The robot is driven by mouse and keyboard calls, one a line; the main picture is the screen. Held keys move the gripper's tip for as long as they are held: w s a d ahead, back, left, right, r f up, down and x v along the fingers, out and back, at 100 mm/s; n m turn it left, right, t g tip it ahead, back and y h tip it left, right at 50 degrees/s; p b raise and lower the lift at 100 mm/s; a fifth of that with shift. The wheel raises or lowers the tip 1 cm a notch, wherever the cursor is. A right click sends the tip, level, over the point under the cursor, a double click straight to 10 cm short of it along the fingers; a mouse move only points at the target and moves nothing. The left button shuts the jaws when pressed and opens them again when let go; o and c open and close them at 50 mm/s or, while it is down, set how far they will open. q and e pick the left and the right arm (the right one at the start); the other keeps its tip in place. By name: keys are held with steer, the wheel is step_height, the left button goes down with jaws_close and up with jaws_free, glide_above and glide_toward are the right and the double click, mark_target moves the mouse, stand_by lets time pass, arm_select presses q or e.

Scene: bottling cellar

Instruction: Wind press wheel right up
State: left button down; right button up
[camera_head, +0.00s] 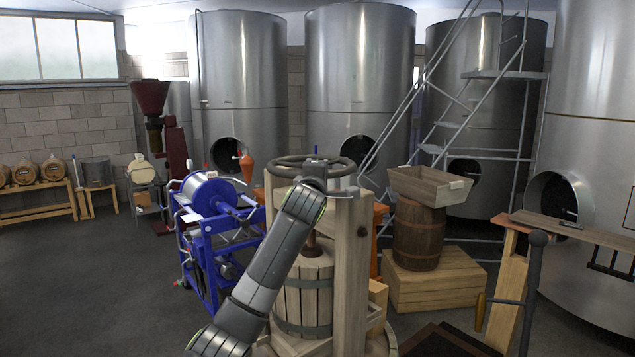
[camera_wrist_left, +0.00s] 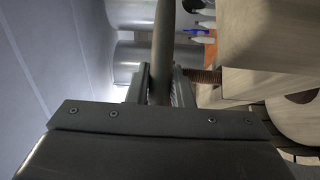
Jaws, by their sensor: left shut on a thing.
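The press wheel (camera_head: 283,170) is a dark, flat ring on top of the wooden press, with a small blue peg (camera_head: 316,150) upright at its far side. My left arm reaches up across the front of the press to the wheel. My left gripper (camera_wrist_left: 162,88) is shut on a grey bar of the wheel (camera_wrist_left: 165,40), which passes between its fingers in the left wrist view. The fingers are hidden by my wrist in the head view. The threaded screw (camera_wrist_left: 205,76) shows beside the gripper. The slatted basket (camera_head: 318,290) stands below. My right gripper is not in view.
The press's thick wooden post (camera_head: 350,270) stands close to the right of my left arm. A blue-framed machine (camera_head: 205,235) is to the left. A barrel (camera_head: 418,235) bearing a wooden crate (camera_head: 430,188) stands to the right. Large steel tanks (camera_head: 360,80) line the back.

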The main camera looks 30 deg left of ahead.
arm_select(q)
steer(key=c, duration=1.7)
jaws_free()
steer(key=o, duration=0.4)
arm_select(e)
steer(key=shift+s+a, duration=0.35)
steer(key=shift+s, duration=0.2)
arm_select(q)
steer(key=shift+s+d+f+b, duration=0.1)
steer(key=shift+s+d+b, duration=0.05)
steer(key=shift+s+b, duration=0.15)
steer(key=r+b+v, duration=0.1)
steer(key=b+v, duration=0.6)
steer(key=v, duration=0.9)
steer(key=shift+s+f, duration=0.35)
steer(key=shift+f, duration=0.15)
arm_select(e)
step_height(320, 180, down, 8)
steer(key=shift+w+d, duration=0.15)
arm_select(q)
steer(key=shift+d, duration=0.1)
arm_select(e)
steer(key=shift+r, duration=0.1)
